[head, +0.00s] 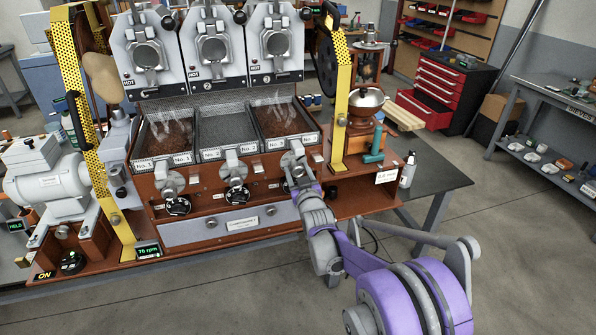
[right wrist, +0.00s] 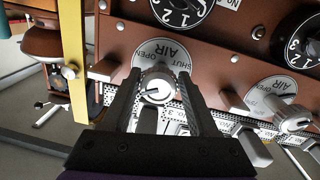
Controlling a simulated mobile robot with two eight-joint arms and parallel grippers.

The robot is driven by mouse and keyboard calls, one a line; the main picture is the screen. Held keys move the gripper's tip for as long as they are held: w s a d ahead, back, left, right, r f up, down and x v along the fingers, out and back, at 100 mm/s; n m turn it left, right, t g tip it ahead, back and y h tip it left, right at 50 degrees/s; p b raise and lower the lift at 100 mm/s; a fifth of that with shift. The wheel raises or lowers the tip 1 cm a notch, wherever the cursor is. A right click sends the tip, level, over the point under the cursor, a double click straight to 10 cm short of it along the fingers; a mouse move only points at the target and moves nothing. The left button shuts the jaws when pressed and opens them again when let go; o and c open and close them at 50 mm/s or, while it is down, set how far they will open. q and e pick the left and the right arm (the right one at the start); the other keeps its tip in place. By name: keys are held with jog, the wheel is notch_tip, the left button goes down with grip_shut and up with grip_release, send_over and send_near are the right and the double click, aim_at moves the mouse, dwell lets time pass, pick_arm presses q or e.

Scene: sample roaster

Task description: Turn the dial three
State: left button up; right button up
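The roaster (head: 222,170) has three silver air knobs, each with a black numbered dial below. The left dial (head: 178,206) and middle dial (head: 237,195) show in the head view. The right dial is mostly hidden there by my right gripper (head: 298,172). In the right wrist view, the black dial (right wrist: 188,14) is cut by the top edge. There my right gripper (right wrist: 158,84) is open, its fingers on either side of the silver air knob (right wrist: 155,88), with gaps showing. Its round plate reads AIR, SHUT and OPEN, upside down. My left gripper is out of view.
Another dial (right wrist: 308,34) and a second air knob (right wrist: 291,118) lie right of my fingers in the wrist view. A yellow perforated upright (head: 341,100) and a teal-handled tool (head: 375,145) stand right of the knobs. Beans steam in the outer trays.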

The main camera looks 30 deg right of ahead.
jog(key=shift+o, duration=1)
jog(key=shift+s, duration=0.1)
jog(key=v, duration=1)
jog(key=shift+s+a, duration=0.15)
jog(key=shift+s, duration=0.15)
